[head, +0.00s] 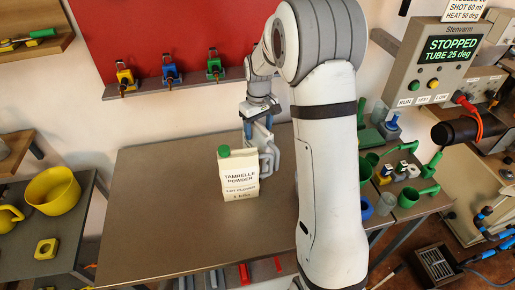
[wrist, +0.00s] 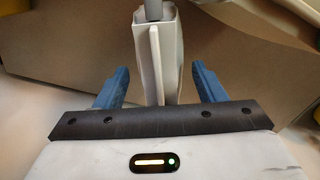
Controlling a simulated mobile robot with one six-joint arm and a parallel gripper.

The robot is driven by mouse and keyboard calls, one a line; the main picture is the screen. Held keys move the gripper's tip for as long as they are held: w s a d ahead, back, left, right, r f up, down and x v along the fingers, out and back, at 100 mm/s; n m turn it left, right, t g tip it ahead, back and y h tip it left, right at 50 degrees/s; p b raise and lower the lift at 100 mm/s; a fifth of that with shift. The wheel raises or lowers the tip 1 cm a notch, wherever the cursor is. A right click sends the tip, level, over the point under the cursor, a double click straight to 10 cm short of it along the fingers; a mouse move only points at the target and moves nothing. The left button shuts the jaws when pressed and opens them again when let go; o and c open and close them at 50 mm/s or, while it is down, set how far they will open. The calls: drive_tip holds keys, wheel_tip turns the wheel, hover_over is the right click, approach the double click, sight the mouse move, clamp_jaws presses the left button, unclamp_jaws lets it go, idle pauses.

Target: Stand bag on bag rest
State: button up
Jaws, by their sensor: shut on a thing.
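The bag (head: 239,178) is a cream, upright pack with a green cap and the label "TAMRELLE POWDER". It is at the middle of the brown table in the head view; I cannot tell whether its base touches the table. My gripper (head: 264,146) is shut on it from behind and to the right, at a pale grey handle-like part. In the wrist view, a pale upright part (wrist: 168,60) lies between the two blue fingers of my gripper (wrist: 161,86). I cannot make out a bag rest; my arm hides the table's right side.
The brown table (head: 150,215) is bare to the left of the bag. A red board (head: 165,40) with a tool shelf hangs behind. Green cups (head: 408,196) stand right of my arm. A yellow bucket (head: 54,190) stands on the left bench. Red and blue items lie at the front edge.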

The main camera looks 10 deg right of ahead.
clamp_jaws()
drive_tip(key=shift+r, duration=0.1)
drive_tip(key=shift+w, duration=0.1)
